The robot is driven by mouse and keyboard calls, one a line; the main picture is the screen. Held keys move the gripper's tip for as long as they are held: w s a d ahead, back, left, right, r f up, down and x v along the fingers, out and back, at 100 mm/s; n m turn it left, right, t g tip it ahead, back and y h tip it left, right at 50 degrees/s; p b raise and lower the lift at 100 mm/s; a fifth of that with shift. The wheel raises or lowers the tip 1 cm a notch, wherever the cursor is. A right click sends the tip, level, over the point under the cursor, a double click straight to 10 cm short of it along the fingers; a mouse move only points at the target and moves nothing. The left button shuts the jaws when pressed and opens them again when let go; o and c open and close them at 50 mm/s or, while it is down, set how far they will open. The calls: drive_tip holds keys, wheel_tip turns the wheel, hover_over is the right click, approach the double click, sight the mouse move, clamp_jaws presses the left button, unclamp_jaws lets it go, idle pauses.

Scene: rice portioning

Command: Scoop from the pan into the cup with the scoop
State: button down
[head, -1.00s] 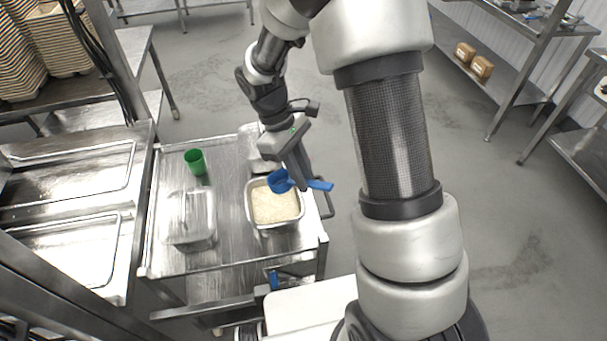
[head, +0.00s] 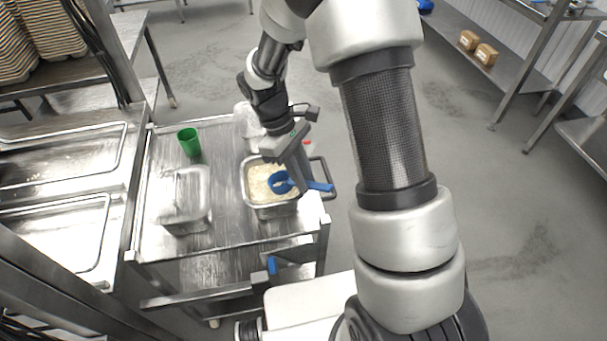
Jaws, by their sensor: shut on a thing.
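My gripper (head: 301,185) is shut on the handle of the blue scoop (head: 279,182). The scoop's bowl is over or in the rice at the right part of the pan; a little pale rice seems to show in it. I cannot tell how deep it sits. The metal pan (head: 273,211) holds white rice (head: 258,187) and stands at the right side of the steel cart. The green cup (head: 189,142) stands upright at the cart's back left, apart from the gripper. My gripper and the scoop hide part of the pan's right side.
The steel cart (head: 228,215) carries a second, lidded-looking metal container (head: 183,212) left of the pan. A clear container (head: 248,122) stands behind the pan. A counter with metal trays (head: 60,225) is at the left. The cart top between cup and pan is bare.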

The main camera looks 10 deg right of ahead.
sight(287, 180)
wheel_tip(287, 180, down, 2)
drive_tip(key=shift+f+b, duration=0.1)
drive_tip(key=shift+b, duration=0.55)
drive_tip(key=shift+w+a, duration=0.2)
drive_tip(key=shift+a, duration=0.05)
drive_tip(key=shift+w+a+p, duration=0.35)
drive_tip(key=shift+w+a, duration=1.35)
drive_tip(key=shift+a, duration=0.15)
drive_tip(key=shift+r+p, duration=1.15)
drive_tip(key=shift+r, duration=0.6)
wheel_tip(287, 180, up, 7)
drive_tip(key=p, duration=0.5)
drive_tip(key=shift+f, duration=0.2)
